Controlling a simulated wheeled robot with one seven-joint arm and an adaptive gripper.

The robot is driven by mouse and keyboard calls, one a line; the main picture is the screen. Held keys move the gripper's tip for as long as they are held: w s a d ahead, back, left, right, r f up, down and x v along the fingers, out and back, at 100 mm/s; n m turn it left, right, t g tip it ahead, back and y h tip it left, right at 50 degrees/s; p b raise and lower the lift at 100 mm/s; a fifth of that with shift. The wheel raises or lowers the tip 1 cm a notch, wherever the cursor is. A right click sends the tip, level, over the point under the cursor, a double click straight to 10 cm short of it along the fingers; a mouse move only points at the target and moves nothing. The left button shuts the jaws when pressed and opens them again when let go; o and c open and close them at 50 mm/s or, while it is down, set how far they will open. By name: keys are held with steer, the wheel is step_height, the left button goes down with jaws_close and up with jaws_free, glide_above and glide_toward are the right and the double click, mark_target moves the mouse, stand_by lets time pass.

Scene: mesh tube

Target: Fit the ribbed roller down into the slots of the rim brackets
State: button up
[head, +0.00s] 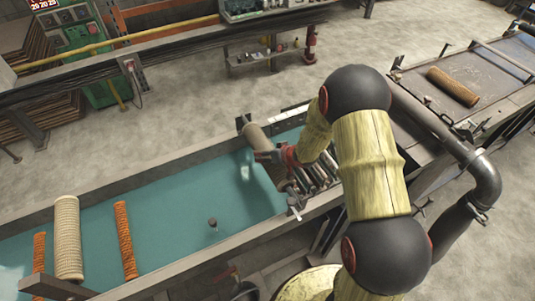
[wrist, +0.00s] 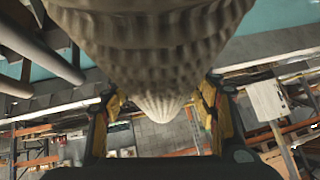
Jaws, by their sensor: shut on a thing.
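The ribbed roller (head: 257,138) is a brownish-grey cylinder lying across the right end of the teal trough. My gripper (head: 274,157) is shut on it near its middle. In the wrist view the ribbed roller (wrist: 155,50) fills the upper middle, between the yellow-padded fingers of my gripper (wrist: 163,105). A dark rim bracket (head: 242,122) stands on the far rim, close to the roller's far end. A bracket (head: 295,203) shows at the near rim. I cannot tell whether the roller ends touch the slots; its near end is partly hidden by my gripper.
The trough (head: 180,215) holds a pale ribbed roller (head: 67,238) and two orange rollers (head: 125,240) (head: 39,265) at left. Several grey bars (head: 318,172) lie just right of my gripper. A brown roller (head: 453,86) lies on the conveyor at right.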

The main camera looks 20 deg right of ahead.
stand_by(0.4)
steer(key=o, duration=2)
steer(key=shift+s+f, duration=0.1)
steer(key=shift+f, duration=0.05)
steer(key=v, duration=1.2)
